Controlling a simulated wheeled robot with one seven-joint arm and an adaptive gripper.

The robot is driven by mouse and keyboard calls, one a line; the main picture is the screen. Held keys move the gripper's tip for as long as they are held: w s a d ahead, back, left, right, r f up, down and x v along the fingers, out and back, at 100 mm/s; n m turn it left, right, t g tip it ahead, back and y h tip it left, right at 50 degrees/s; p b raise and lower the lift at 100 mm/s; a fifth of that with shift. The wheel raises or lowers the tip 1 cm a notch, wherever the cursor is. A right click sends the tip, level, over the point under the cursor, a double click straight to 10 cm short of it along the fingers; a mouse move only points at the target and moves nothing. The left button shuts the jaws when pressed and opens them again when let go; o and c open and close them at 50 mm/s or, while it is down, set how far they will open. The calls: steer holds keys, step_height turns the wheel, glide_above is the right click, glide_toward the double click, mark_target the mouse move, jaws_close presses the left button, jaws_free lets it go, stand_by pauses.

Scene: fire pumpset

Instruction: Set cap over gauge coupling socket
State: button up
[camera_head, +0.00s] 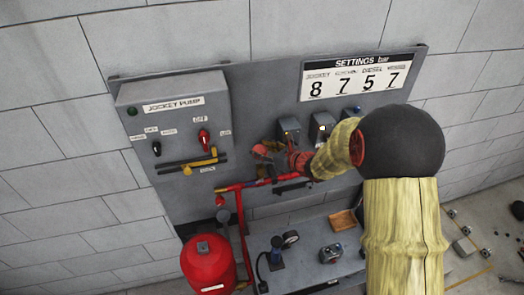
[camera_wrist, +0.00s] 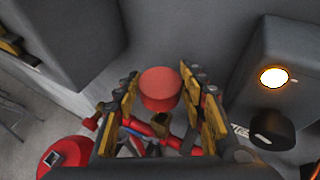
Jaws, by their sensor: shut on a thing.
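A red round cap (camera_wrist: 160,88) sits between the finger pads of my gripper (camera_wrist: 160,98) in the wrist view, and the gripper is shut on it. In the head view my gripper (camera_head: 272,158) is in front of the grey panel, just above the red pipe (camera_head: 262,182). A small brownish fitting (camera_wrist: 160,119) shows just below the cap in the wrist view, near the red pipework; it may be the coupling socket, but I cannot tell. Whether the cap touches anything is unclear. My gripper and arm hide the pipe's middle in the head view.
The jockey pump box (camera_head: 175,125) stands out from the panel on the left. Small grey boxes (camera_head: 321,128) sit close right of the gripper. A red tank (camera_head: 208,265) stands below left. A bench (camera_head: 310,262) below carries a round gauge (camera_head: 290,238) and a small device (camera_head: 331,253).

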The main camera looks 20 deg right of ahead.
steer(key=shift+b, duration=0.3)
steer(key=shift+s+f+b, duration=0.1)
steer(key=shift+f+b, duration=0.35)
steer(key=shift+b, duration=0.05)
steer(key=b, duration=0.4)
glide_above(259, 165)
steer(key=s, duration=0.2)
steer(key=shift+d+f, duration=0.25)
steer(key=shift+f, duration=0.8)
steer(key=shift+d+f, duration=0.2)
steer(key=shift+f, duration=0.8)
steer(key=shift+f+b, duration=1.95)
steer(key=shift+b, duration=0.2)
steer(key=o, duration=1.3)
steer(key=v, duration=1.2)
